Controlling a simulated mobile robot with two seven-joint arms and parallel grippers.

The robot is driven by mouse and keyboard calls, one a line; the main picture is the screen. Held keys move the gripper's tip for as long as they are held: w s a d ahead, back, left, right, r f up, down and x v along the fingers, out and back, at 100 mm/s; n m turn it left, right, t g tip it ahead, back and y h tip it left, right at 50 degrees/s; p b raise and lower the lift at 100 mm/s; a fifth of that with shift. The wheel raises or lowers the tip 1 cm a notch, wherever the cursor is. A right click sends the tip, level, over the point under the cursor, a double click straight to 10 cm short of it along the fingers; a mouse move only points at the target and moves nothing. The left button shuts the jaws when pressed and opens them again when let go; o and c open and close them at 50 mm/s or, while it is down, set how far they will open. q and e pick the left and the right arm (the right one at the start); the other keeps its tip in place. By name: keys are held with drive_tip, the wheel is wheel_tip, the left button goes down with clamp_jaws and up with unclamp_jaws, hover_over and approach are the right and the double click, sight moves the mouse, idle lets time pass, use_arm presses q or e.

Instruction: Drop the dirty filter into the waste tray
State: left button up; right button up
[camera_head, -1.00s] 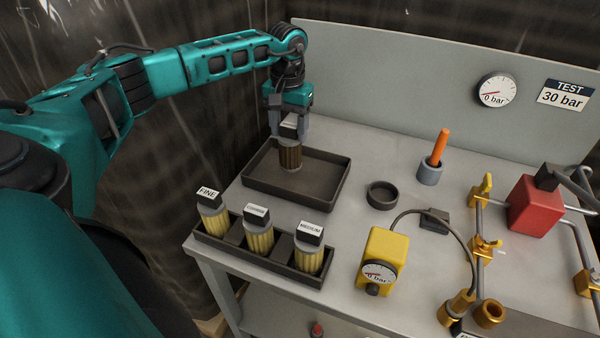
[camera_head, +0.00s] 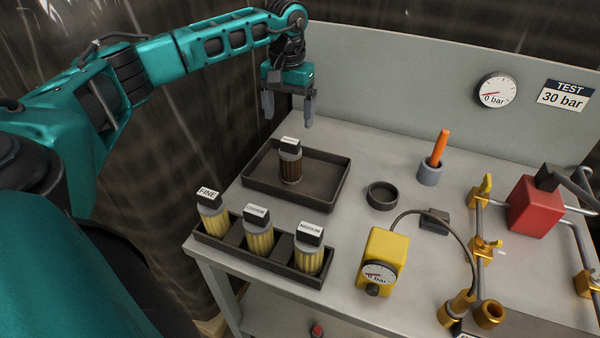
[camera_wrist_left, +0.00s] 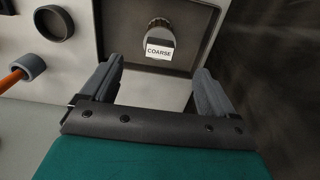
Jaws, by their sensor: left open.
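The dirty filter (camera_head: 291,167) is a brown pleated cylinder with a grey top and a dark labelled cap. It stands upright inside the dark waste tray (camera_head: 262,198) at the back left of the bench. In the left wrist view its label on the filter (camera_wrist_left: 159,45) reads COARSE, and the tray (camera_wrist_left: 204,28) surrounds it. My left gripper (camera_head: 289,111) is open and empty above the back of the tray, clear of the filter. Its two fingers (camera_wrist_left: 158,84) show apart in the left wrist view. My right gripper is not in view.
A rack (camera_head: 243,254) with clean filters marked FINE, MEDIUM and one unreadable label stands in front of the tray. A dark ring (camera_head: 382,195), an orange-handled tool in a grey cup (camera_head: 430,172), a yellow gauge unit (camera_head: 384,251) and a red block (camera_head: 536,206) stand to the right.

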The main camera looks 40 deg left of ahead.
use_arm(q)
wheel_tip(320, 180, up, 9)
drive_tip(key=shift+f, duration=0.15)
idle(0.5)
